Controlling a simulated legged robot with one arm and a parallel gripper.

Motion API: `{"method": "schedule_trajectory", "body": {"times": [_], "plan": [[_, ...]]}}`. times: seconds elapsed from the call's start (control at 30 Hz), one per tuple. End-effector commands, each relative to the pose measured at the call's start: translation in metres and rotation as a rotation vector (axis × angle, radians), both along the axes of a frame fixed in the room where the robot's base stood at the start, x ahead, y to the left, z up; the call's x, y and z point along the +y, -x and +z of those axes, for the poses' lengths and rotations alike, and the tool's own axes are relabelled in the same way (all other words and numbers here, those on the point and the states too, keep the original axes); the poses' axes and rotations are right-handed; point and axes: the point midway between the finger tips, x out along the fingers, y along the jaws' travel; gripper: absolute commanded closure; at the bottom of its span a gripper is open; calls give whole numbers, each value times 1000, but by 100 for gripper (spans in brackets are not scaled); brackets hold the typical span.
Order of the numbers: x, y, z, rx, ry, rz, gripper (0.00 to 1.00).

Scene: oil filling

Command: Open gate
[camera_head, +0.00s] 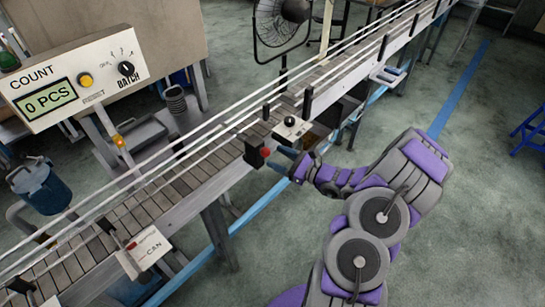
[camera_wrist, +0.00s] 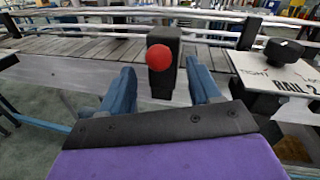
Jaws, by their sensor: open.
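A black block with a red ball knob (camera_head: 265,152) stands at the near edge of the conveyor, and looks like the gate's handle. In the wrist view the red knob (camera_wrist: 160,57) sits in front of the black block, centred between the fingertips. My gripper (camera_head: 280,157) reaches in from the right, close to the knob. In the wrist view my gripper (camera_wrist: 163,80) has its two blue fingers spread on either side of the knob, with gaps and no visible contact. The gate itself cannot be told apart clearly.
A slatted conveyor (camera_head: 150,195) with white rails runs diagonally. A "RAIL 2" plate with a black knob (camera_wrist: 284,50) stands close to the right of my gripper. A counter box (camera_head: 75,80) reads 0 PCS.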

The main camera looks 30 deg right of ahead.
Motion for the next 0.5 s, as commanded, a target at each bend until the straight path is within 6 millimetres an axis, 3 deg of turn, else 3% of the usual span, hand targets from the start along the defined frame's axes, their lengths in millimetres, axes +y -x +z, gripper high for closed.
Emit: {"method": "schedule_trajectory", "body": {"times": [0.2, 0.5], "plan": [[13, -20, 0, -1, 0, 2, 38], [15, -25, 0, 0, -1, 0, 38]]}}
